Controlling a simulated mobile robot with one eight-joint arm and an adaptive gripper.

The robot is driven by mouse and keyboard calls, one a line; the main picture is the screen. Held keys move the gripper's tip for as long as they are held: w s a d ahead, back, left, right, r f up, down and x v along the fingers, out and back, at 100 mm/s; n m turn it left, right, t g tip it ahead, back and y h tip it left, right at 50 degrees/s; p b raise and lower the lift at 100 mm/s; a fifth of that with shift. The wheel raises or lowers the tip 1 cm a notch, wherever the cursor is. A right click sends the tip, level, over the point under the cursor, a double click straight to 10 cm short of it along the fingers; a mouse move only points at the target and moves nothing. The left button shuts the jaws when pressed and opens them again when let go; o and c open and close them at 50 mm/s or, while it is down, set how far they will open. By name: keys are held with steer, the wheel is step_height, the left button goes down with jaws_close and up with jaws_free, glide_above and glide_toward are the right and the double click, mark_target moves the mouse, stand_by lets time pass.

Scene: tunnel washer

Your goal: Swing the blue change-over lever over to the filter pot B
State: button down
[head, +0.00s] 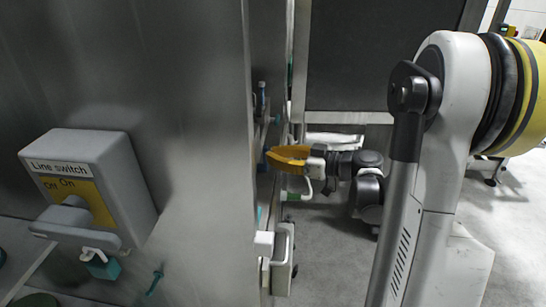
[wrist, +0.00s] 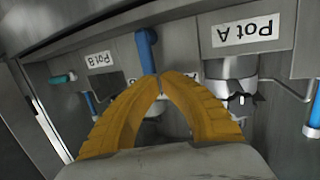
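The blue change-over lever (wrist: 148,50) stands between the two pot labels in the wrist view, with its near end at my fingertips. My gripper (wrist: 160,77) has its two yellow fingers brought together at the tips, closed on the end of the lever. In the head view my gripper (head: 268,155) reaches the side of the steel machine, and a bit of blue shows at its tips. The Pot B label (wrist: 100,59) is left of the lever, and the Pot A label (wrist: 248,32) is right of it. The lever's pivot is not clear.
A metal pot fitting (wrist: 230,85) sits below the Pot A label. Blue handles stand at left (wrist: 92,104) and right (wrist: 312,108), with a teal handle (wrist: 62,78) at far left. A line switch box (head: 95,180) juts from the near panel.

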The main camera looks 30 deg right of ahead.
steer(key=shift+w+d, duration=0.5)
steer(key=shift+w, duration=0.2)
steer(key=shift+b, duration=0.8)
stand_by(3.3)
steer(key=shift+s+a, duration=0.45)
steer(key=shift+s, duration=0.2)
steer(key=shift+s+a, duration=0.45)
steer(key=shift+s, duration=0.2)
steer(key=v, duration=1)
